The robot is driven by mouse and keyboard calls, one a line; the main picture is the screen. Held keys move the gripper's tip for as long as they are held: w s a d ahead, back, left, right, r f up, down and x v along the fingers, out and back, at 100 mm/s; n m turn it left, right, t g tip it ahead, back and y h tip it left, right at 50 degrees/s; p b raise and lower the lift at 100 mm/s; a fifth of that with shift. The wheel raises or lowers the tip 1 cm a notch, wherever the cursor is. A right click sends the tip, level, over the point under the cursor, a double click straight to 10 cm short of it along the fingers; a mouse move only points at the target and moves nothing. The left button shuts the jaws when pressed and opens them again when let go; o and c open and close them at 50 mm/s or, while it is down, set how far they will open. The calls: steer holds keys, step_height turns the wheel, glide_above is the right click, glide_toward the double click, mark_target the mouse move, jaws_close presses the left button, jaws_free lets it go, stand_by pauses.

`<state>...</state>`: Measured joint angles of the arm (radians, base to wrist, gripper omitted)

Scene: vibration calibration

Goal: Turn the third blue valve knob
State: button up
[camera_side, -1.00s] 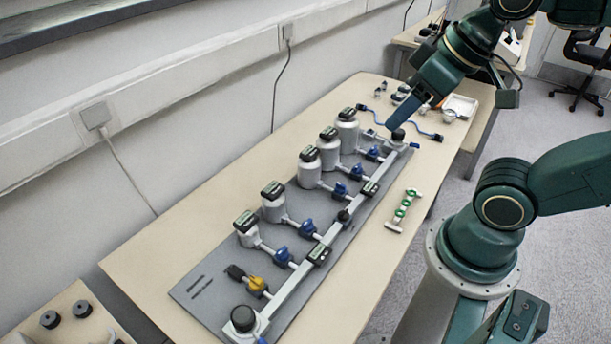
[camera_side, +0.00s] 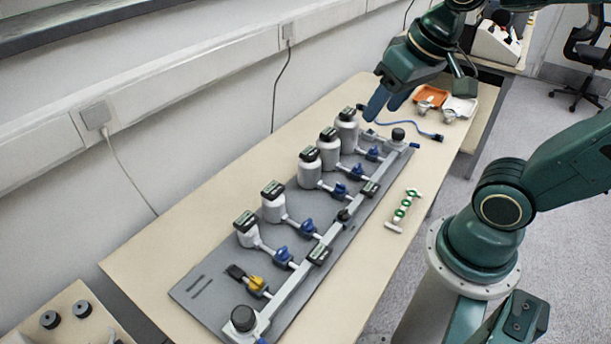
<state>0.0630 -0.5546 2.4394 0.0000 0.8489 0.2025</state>
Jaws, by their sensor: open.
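Several blue valve knobs sit in a row on short pipes between white canisters and a long grey manifold bar. The middle one, third from either end, is the blue knob (camera_side: 340,190). Its neighbours are a blue knob (camera_side: 308,228) on the near side and a blue knob (camera_side: 356,172) on the far side. My gripper (camera_side: 383,112) is open and empty, its blue fingers pointing down. In the picture it is above and right of the farthest canister (camera_side: 347,132), apart from the third knob. Its exact height is hard to tell.
A yellow knob (camera_side: 257,284) is at the near end of the grey base plate (camera_side: 215,283). A green-and-white fitting (camera_side: 403,210) lies right of the plate. A blue cable (camera_side: 415,129), an orange tray (camera_side: 431,95) and a white tray (camera_side: 461,105) are at the far end.

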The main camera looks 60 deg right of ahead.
steer(key=w+d+f+m+g, duration=0.2)
steer(key=w+d+f+m, duration=0.45)
steer(key=w+m, duration=0.2)
steer(key=m+g, duration=0.3)
steer(key=m, duration=0.4)
glide_above(341, 184)
step_height(341, 184, down, 13)
steer(key=shift+r, duration=0.15)
steer(key=shift+n, duration=0.25)
steer(key=shift+f, duration=6.85)
steer(key=c, duration=1)
